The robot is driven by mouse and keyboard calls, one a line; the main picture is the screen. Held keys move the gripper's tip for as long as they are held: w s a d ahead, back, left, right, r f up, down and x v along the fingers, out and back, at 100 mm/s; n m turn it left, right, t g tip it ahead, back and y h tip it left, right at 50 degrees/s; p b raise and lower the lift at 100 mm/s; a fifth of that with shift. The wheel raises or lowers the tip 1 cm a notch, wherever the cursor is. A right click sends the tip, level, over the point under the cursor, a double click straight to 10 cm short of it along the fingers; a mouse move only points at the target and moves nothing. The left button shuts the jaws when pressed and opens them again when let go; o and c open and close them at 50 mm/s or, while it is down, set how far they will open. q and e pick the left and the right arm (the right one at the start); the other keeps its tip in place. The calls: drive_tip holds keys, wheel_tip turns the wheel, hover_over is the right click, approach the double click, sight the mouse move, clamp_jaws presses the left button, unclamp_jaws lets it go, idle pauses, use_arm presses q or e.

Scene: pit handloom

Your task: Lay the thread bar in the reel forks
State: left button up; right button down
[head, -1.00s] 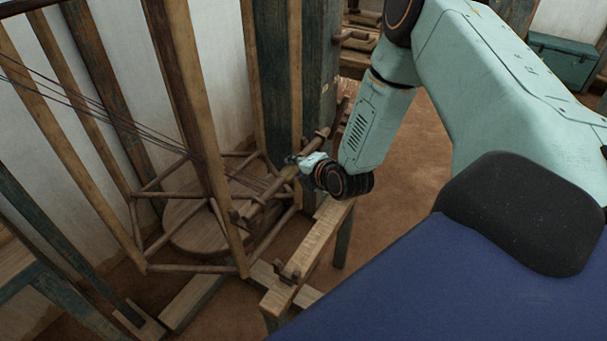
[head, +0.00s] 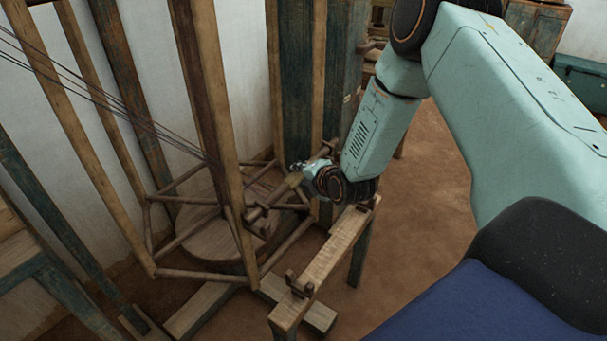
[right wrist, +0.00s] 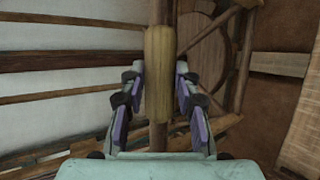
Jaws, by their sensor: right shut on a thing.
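My right gripper (head: 303,172) is shut on the thread bar (head: 284,189), a brown wooden rod with a thicker, paler middle. It holds the bar slanted in the air, left of and above the reel bench. In the right wrist view the bar's pale middle (right wrist: 158,75) stands upright between the two fingers. Dark threads (head: 120,110) run from the upper left towards the bar. The near reel fork (head: 299,284) is a small dark wooden bracket on the bench's near end. The far fork, near the bench's other end, is mostly hidden by my wrist. My left gripper is out of view.
The reel bench (head: 335,248) is a narrow wooden beam on legs. A wooden frame with slanted posts (head: 212,120) and a low ring of rods (head: 205,272) stands close left of the bar. Dark uprights (head: 296,80) stand behind. Open earth floor (head: 425,215) lies to the right.

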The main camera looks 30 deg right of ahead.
drive_tip(key=shift+f+b, duration=0.7)
drive_tip(key=shift+f, duration=0.85)
drive_tip(key=c, duration=0.9)
unclamp_jaws()
drive_tip(key=shift+s, duration=0.1)
drive_tip(key=v, duration=1.1)
drive_tip(key=shift+s+r, duration=0.25)
drive_tip(key=shift+s, duration=0.1)
drive_tip(key=shift+a, duration=0.1)
